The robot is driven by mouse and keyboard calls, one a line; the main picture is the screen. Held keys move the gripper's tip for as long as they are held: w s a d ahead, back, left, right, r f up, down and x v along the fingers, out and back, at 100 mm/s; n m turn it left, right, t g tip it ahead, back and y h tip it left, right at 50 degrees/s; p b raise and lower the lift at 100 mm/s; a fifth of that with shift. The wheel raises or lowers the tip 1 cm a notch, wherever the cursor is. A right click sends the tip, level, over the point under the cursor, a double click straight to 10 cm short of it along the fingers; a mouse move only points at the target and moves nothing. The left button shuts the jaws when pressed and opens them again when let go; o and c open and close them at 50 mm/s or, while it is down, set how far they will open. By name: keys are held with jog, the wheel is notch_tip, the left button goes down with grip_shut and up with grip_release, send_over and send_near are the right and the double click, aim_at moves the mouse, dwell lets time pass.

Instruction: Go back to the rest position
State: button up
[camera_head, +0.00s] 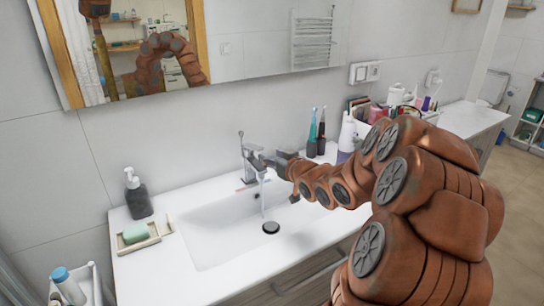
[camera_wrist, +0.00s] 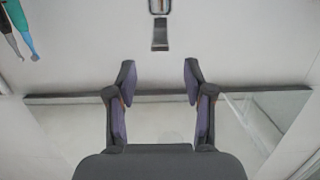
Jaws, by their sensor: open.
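My gripper (camera_head: 268,160) is at the end of my brown arm, beside the chrome faucet (camera_head: 246,158) at the back of the sink. In the wrist view, the two dark fingers of my gripper (camera_wrist: 158,78) are spread apart with nothing between them. The faucet (camera_wrist: 160,35) shows just beyond the fingertips, apart from them. In the head view, the gripper overlaps the faucet and its fingers are hard to make out. A thin stream of water (camera_head: 262,195) runs down from the faucet toward the drain.
A white basin (camera_head: 205,245) lies under my arm. A dark soap bottle (camera_head: 137,195) and a soap dish (camera_head: 138,238) stand left. Electric toothbrushes (camera_head: 312,135) and a purple-white bottle (camera_head: 347,138) stand close behind the arm. A mirror (camera_head: 250,40) hangs above.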

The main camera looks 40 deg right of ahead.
dwell(0.4)
jog(key=s+a+f+g, duration=0.7)
jog(key=s+a+g, duration=0.2)
jog(key=s+a, duration=0.25)
jog(key=s+a+g, duration=0.3)
jog(key=s+a, duration=0.2)
jog(key=s, duration=0.4)
jog(key=s+a+g+y, duration=0.1)
jog(key=s+a+g, duration=0.2)
jog(key=s, duration=0.6)
jog(key=s+a+n+g, duration=0.1)
jog(key=s+a+g, duration=0.1)
jog(key=s+a, duration=0.6)
jog(key=shift+s+f+g, duration=0.15)
jog(key=shift+s+g, duration=0.25)
jog(key=shift+s, duration=0.35)
jog(key=shift+c, duration=1)
